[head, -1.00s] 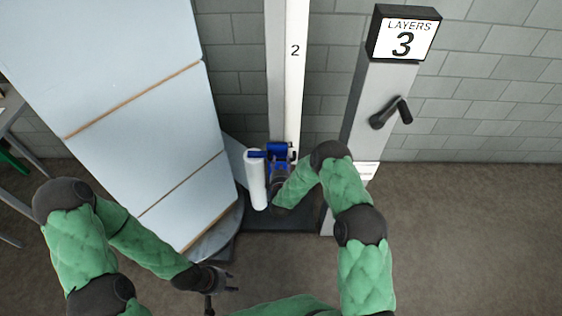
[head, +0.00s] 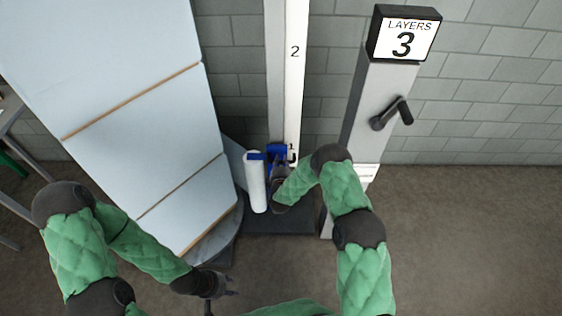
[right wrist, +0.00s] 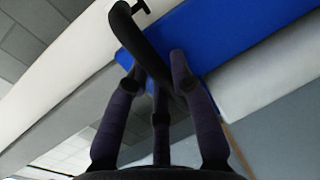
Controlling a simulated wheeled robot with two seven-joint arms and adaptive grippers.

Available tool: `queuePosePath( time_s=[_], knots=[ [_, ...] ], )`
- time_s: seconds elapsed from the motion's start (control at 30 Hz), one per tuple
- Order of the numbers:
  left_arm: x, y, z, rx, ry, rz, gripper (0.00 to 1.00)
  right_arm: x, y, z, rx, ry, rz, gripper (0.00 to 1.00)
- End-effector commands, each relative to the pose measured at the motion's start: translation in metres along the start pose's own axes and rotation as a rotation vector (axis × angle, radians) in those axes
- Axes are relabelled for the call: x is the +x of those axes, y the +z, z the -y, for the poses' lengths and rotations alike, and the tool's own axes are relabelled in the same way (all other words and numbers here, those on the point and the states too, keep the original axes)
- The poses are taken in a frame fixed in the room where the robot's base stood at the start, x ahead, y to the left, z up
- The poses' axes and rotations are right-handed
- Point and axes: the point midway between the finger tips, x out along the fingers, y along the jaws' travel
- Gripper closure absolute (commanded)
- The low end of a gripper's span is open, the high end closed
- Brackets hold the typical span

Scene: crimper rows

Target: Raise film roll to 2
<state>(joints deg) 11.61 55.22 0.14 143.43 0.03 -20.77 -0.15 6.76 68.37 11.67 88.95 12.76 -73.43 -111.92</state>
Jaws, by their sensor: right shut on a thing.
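The white film roll (head: 256,186) stands upright beside the blue carriage (head: 277,150) on the tall white mast (head: 294,85). The mast carries a mark 2 (head: 295,51) well above the carriage and a mark 1 (head: 291,147) at about carriage height. My right gripper (head: 282,172) is at the carriage, just right of the roll. In the right wrist view its fingers (right wrist: 155,75) are shut on a curved black handle (right wrist: 137,35) in front of the blue carriage. My left gripper (head: 222,293) is low, apart from everything, with its fingers spread and empty.
A tall stack of pale blue boxes (head: 135,130) stands left of the roll on a round grey base (head: 215,236). A grey post (head: 373,120) on the right bears a black crank (head: 392,113) and a sign (head: 404,36) reading LAYERS 3. The floor at right is clear.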

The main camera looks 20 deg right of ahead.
Motion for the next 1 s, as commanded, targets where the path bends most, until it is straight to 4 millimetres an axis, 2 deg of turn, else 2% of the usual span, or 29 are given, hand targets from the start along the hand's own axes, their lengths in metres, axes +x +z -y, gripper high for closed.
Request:
queuePosePath(
  time_s=[0.17, 0.37, 1.0],
  knots=[
    [-0.007, 0.000, -0.003, 0.000, 0.000, 0.000, 0.60, -0.003, 0.000, -0.012, 0.000, 0.000, 0.000, 1.00],
    [-0.030, 0.001, -0.011, 0.000, 0.000, 0.000, 0.60, -0.010, 0.000, -0.053, 0.001, 0.004, 0.001, 1.00],
    [-0.139, 0.005, -0.049, 0.000, 0.000, 0.000, 0.60, -0.052, 0.001, -0.254, 0.002, 0.007, 0.000, 1.00]
  ],
)
